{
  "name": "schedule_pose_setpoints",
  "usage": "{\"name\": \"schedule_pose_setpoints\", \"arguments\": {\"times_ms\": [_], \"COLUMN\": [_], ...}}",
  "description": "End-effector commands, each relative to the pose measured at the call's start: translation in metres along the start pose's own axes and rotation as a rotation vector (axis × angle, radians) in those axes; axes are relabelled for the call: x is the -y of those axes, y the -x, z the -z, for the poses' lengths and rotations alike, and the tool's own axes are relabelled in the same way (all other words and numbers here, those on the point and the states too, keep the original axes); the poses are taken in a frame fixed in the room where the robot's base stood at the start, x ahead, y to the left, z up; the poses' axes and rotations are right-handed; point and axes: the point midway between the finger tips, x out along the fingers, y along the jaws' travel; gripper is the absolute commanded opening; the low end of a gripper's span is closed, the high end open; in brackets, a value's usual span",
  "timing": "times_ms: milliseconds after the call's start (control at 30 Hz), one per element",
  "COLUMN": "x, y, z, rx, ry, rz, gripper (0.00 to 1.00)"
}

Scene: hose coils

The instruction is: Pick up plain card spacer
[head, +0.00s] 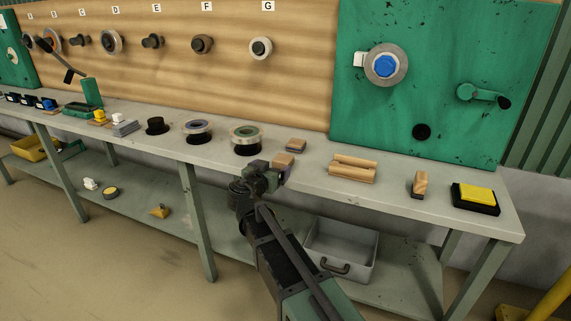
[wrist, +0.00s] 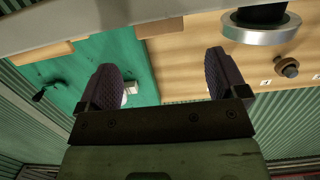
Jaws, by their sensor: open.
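A small tan block (head: 284,160), which looks like the plain card spacer, lies on the bench near its front edge. A similar block with a darker top (head: 296,145) lies just behind it. My gripper (head: 268,170) is at the bench's front edge, close in front of the tan block and partly overlapping it in the head view. In the upside-down wrist view the two dark fingers (wrist: 162,72) are wide apart with nothing between them. A tan piece (wrist: 160,27), probably the spacer, shows beyond them; whether anything touches it cannot be told.
A reel with a pale green ring (head: 247,140) stands left of the blocks. Wooden rolls (head: 353,167) lie to the right, with a wooden stamp (head: 419,184) and yellow pad (head: 477,194) further right. A grey bin (head: 341,250) sits on the lower shelf.

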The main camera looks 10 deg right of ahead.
Motion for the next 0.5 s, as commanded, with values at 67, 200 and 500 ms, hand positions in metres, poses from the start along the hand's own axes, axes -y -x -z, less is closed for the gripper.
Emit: {"name": "schedule_pose_setpoints", "arguments": {"times_ms": [67,200,500], "x": [0.001,0.0,0.004], "y": [-0.02,-0.035,-0.07], "z": [-0.002,-0.001,-0.003], "rx": [0.001,0.001,0.001], "ry": [0.0,0.001,0.0], "rz": [-0.004,-0.002,-0.004], "gripper": [0.92,0.92,0.92]}}
